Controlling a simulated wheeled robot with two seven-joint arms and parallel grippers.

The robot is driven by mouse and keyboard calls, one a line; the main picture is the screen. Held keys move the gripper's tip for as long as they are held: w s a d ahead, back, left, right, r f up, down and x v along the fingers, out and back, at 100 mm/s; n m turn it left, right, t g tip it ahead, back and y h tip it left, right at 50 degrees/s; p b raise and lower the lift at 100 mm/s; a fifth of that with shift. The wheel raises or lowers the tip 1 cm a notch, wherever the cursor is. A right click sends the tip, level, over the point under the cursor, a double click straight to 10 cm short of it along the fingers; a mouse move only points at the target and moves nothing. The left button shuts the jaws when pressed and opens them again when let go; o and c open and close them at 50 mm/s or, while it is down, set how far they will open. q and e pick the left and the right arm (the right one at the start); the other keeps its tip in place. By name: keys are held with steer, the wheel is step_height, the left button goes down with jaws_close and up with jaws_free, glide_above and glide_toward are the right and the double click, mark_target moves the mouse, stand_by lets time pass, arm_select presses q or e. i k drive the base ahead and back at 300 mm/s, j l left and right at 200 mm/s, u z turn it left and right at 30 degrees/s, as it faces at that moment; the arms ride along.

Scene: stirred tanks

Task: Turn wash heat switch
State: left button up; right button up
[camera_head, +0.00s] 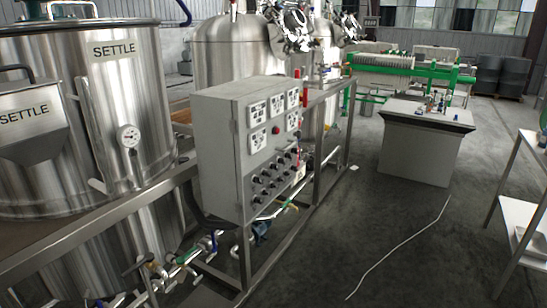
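A grey control box (222,150) stands on a metal frame in the middle of the view. Its front face carries several white display panels (257,114), a red button or lamp (277,131) and rows of small black switches (267,179) on the lower half. The switch labels are too small to read, so I cannot tell which one is the wash heat switch or how it is set. Neither of my grippers shows in this view.
A steel tank marked SETTLE (117,80) stands on the left, with more tanks (235,50) behind the box. Pipes and valves (180,268) run low below it. A grey bench (420,145) and a white shelf (525,212) are on the right. The floor (400,235) between is mostly clear.

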mark_target(256, 199)
steer(key=i+l+u, duration=0.1)
steer(key=i+l, duration=0.15)
steer(key=i+l+u, duration=0.15)
steer(key=l, duration=0.35)
steer(key=i+l+u, duration=0.1)
steer(key=i+l, duration=0.15)
steer(key=l, duration=0.15)
steer(key=i+l+u, duration=0.1)
steer(key=l, duration=0.35)
steer(key=i+l+u, duration=0.15)
steer(key=l, duration=0.25)
steer(key=i+l+u, duration=0.1)
steer(key=i+l, duration=0.15)
steer(key=l, duration=0.25)
steer(key=i+l+u, duration=0.1)
steer(key=l, duration=0.35)
steer(key=i+l+u, duration=0.15)
steer(key=l, duration=0.35)
